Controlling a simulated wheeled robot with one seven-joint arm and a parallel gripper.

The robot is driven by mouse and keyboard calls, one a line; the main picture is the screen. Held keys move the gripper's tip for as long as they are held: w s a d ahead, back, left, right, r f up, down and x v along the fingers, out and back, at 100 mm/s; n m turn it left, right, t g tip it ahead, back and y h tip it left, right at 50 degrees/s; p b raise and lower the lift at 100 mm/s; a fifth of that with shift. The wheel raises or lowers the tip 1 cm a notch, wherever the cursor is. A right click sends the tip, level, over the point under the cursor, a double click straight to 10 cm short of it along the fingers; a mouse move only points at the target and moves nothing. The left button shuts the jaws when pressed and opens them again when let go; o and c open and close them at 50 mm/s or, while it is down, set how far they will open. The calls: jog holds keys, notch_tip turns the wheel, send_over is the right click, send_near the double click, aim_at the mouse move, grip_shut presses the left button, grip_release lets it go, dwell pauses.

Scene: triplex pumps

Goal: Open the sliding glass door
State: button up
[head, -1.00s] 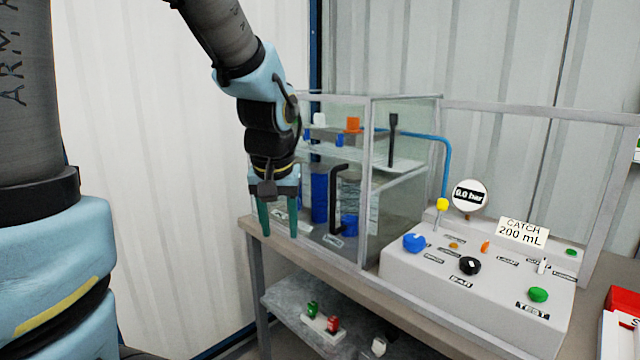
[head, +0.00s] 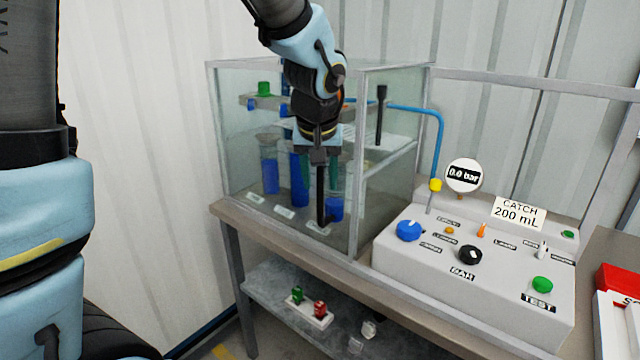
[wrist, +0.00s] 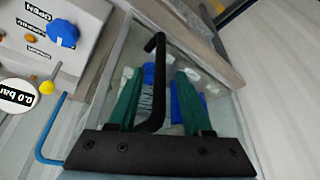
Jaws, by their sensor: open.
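The sliding glass door (head: 236,150) is the clear front pane of a glass case on the bench. Its black bar handle (head: 321,207) stands upright near the pane's right side, its upper part hidden behind my gripper in the head view. My gripper (head: 321,185) is in front of the pane at the handle. In the wrist view, the green fingers of my gripper (wrist: 158,78) are apart, and the black handle (wrist: 156,105) runs between them, closer to the left finger. I cannot tell whether either finger touches it.
Blue-filled cylinders (head: 299,180) stand inside the case. A grey control panel (head: 400,262) with knobs and a gauge (head: 465,175) sits right of the case. A lower shelf (head: 262,290) holds small red and green parts. A metal frame (head: 530,85) rises behind the panel.

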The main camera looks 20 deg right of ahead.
jog(key=shift+x, duration=1.5)
grip_shut()
dwell(0.4)
